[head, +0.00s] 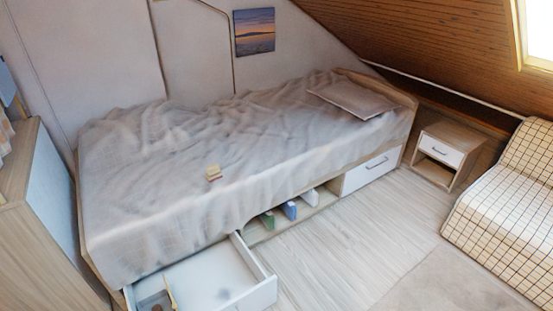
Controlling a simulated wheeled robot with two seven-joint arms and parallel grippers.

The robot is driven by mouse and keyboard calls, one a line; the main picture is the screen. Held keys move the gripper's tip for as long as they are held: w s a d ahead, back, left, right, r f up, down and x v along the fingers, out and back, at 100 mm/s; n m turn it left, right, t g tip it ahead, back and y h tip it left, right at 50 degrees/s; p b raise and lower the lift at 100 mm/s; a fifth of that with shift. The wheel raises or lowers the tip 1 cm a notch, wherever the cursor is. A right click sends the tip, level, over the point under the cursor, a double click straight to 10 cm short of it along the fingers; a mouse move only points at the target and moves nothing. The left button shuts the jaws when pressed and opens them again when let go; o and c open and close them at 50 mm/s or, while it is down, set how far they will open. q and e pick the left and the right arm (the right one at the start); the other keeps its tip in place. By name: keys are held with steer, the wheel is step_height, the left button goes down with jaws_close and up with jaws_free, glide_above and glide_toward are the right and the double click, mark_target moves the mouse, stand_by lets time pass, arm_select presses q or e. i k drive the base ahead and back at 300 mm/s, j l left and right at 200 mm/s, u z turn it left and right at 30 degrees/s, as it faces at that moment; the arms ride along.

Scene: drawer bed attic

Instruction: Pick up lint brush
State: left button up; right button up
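An open white drawer (262,290) sticks out from under the near left end of the bed. At its left side lies a small tan, wooden-looking stick-like thing (171,292) beside a greyish item (152,302); I cannot tell for sure whether either is the lint brush. A faint dark round spot or item (223,294) shows on the drawer floor. A small yellow and reddish thing (213,173) lies on the bed and does not look like a brush. Neither of my grippers is in view.
The bed (190,135) has a rumpled cover and a pillow (352,98). An open shelf under it holds several box-like items (290,210), beside a closed drawer (370,171). A nightstand (446,155) and checked seat (505,195) stand right. Bare floor (345,240) lies between.

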mark_target(213, 174)
steer(key=i+l+z, duration=0.2)
steer(key=z, duration=0.25)
steer(key=i+l+z, duration=0.1)
steer(key=i+z, duration=0.5)
steer(key=z, duration=0.25)
steer(key=i+u, duration=0.2)
steer(key=i, duration=0.2)
steer(key=i+l+u, duration=0.2)
steer(key=i, duration=0.2)
steer(key=i+u, duration=0.15)
steer(key=u, duration=0.3)
steer(key=i+u, duration=0.2)
steer(key=u, duration=0.25)
steer(key=i+l+u, duration=0.15)
steer(key=u, duration=0.3)
steer(key=i+l+u, duration=0.15)
steer(key=u, duration=0.3)
